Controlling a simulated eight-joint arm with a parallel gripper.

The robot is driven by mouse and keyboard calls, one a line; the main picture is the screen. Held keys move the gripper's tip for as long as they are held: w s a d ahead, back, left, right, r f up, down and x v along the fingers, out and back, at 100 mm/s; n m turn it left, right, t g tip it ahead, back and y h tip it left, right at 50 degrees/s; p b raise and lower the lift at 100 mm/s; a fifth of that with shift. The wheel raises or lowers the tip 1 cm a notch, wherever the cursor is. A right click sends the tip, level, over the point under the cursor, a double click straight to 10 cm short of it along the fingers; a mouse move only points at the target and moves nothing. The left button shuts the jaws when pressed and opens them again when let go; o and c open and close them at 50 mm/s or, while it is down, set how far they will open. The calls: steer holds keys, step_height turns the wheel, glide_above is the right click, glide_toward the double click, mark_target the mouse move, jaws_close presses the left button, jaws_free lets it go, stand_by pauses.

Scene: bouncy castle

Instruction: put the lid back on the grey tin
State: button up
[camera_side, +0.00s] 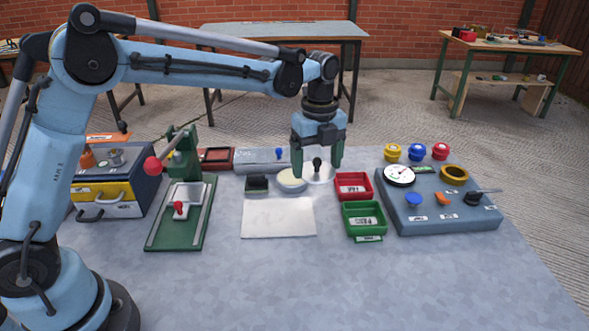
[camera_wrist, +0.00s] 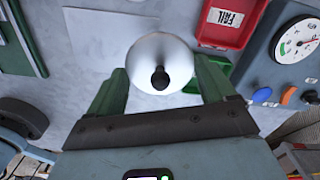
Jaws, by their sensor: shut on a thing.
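A pale, round lid (camera_side: 321,175) with a black knob is between the fingers of my gripper (camera_side: 317,165). In the wrist view the lid (camera_wrist: 150,50) shows knob side up, with the green fingers of my gripper (camera_wrist: 164,78) against its two sides. My gripper is shut on the lid above the table. A low round thing with a cream top (camera_side: 290,181) sits just left of the lid in the side view, partly overlapped by it. I cannot tell whether it is the grey tin. In the wrist view the lid hides what lies under it.
A red tray (camera_side: 353,198) and a green tray (camera_side: 350,225) stand right of the lid. A blue-grey gauge panel (camera_side: 440,217) is further right. A white sheet (camera_side: 278,220) lies in front, and a green lever press (camera_side: 160,235) stands left. The table's front is clear.

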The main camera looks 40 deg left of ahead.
glide_above(292, 177)
steer(key=shift+f, duration=3.65)
steer(key=shift+f, duration=0.15)
steer(key=o, duration=0.9)
steer(key=shift+c, duration=0.2)
step_height(292, 177, up, 7)
steer(key=shift+c, duration=0.5)
